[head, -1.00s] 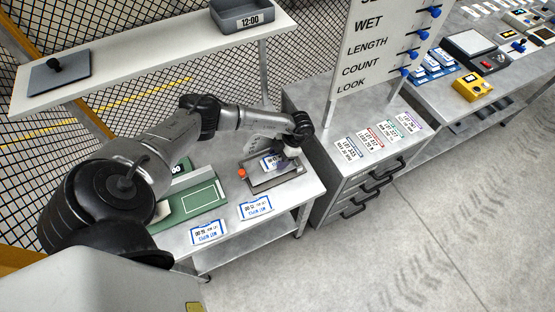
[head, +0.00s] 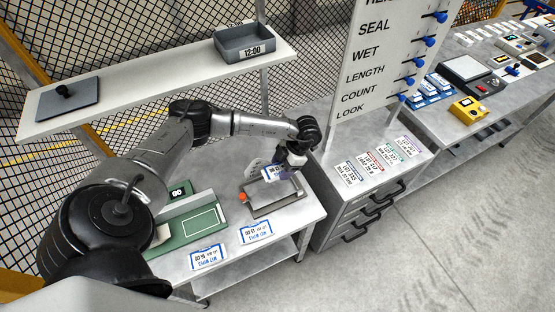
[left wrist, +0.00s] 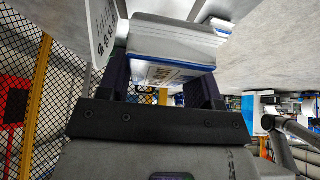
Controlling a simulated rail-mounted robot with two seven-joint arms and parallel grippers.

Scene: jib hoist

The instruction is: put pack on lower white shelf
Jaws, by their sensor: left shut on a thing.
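My left gripper (head: 292,163) is shut on a white pack (head: 275,173) with a blue-edged label, held just above a grey metal tray fixture (head: 272,197) on the white bench. In the left wrist view the pack (left wrist: 176,45) sits between the two dark fingers of the gripper (left wrist: 163,86). A white shelf (head: 150,92) runs above the bench at the back. Another pale shelf (head: 245,266) lies under the bench, partly hidden by the bench top. My right gripper is not in view.
Two similar packs, a nearer one (head: 208,257) and another (head: 256,232), lie at the bench's front edge. A green device (head: 195,225) stands left of the fixture. A grey bin (head: 254,45) marked 12:00 sits on the upper shelf. A drawer cabinet (head: 345,205) stands close right.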

